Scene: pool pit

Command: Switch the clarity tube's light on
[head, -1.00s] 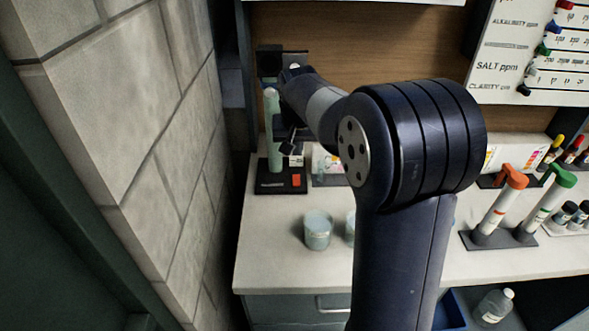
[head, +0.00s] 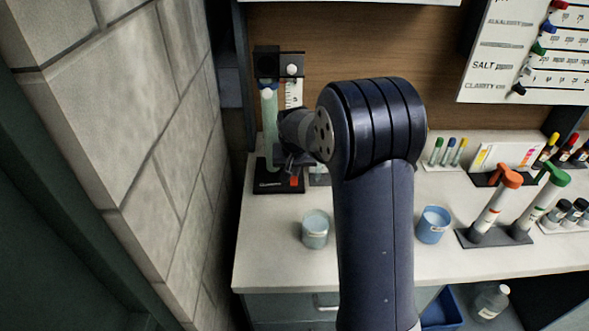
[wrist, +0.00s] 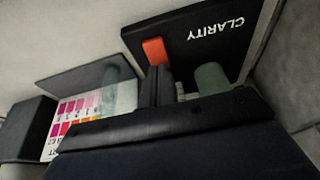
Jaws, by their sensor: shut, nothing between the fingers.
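The clarity tube (head: 269,125) is a tall pale green tube standing upright on a black base (head: 268,187), at the left end of the counter. Its base in the wrist view (wrist: 205,38) carries the word CLARITY. A red-orange switch (head: 295,181) sits on the base, right of the tube; it also shows in the wrist view (wrist: 154,50). My gripper (wrist: 157,72) is shut and empty, its fingertips right by the switch in that view. I cannot tell whether they touch it. In the head view my wrist partly covers the gripper and the stand.
A clear cup (head: 315,231) stands in front of the base, and a blue cup (head: 433,225) is right of my arm. A colour chart (wrist: 85,112) lies beside the base in the wrist view. A stone wall (head: 140,130) is close on the left.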

